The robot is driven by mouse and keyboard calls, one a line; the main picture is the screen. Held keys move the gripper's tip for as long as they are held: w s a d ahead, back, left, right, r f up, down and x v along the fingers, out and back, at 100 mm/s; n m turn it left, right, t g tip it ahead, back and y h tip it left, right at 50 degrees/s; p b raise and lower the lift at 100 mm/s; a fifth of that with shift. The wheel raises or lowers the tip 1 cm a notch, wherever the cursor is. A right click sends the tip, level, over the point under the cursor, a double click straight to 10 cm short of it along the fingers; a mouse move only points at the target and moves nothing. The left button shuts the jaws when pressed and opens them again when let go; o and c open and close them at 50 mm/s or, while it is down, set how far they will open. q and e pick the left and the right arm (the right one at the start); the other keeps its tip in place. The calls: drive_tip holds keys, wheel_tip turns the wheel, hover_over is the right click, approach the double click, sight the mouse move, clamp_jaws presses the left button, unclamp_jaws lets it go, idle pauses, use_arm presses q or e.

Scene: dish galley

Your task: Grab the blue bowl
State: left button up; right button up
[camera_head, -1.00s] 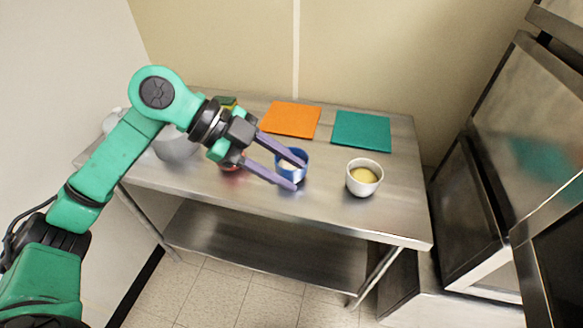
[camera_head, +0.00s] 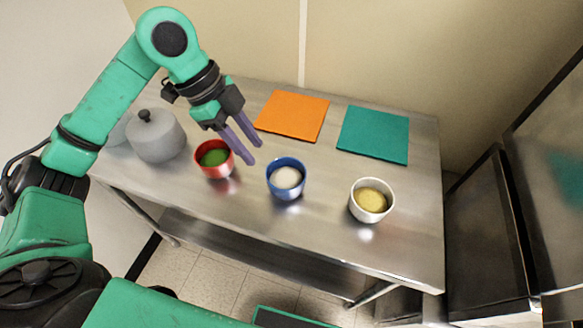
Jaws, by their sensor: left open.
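The blue bowl (camera_head: 287,190) stands upright on the steel table near its front middle, with whitish contents inside. My left gripper (camera_head: 252,154) is open and empty, with its two purple fingers pointing down to the right. Its fingertips are up and to the left of the blue bowl in the picture, apart from it, between it and the red bowl. My right gripper does not show.
A red bowl (camera_head: 215,171) with green contents stands left of the blue one, a white bowl (camera_head: 371,214) with yellow contents right. A grey lidded pot (camera_head: 158,143) is at the left. Orange (camera_head: 293,116) and teal (camera_head: 374,135) mats lie behind on the table (camera_head: 330,240).

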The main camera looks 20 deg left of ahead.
use_arm(q)
drive_tip(key=p, duration=0.1)
approach(282, 189)
wheel_tip(282, 189, down, 2)
drive_tip(key=x, duration=0.2)
drive_tip(key=p+x, duration=0.1)
drive_tip(key=x, duration=0.1)
drive_tip(key=p+x, duration=0.1)
drive_tip(key=x, duration=0.1)
drive_tip(key=shift+d+f, duration=0.1)
drive_tip(key=shift+d, duration=0.3)
drive_tip(key=shift+f, duration=0.1)
clamp_jaws()
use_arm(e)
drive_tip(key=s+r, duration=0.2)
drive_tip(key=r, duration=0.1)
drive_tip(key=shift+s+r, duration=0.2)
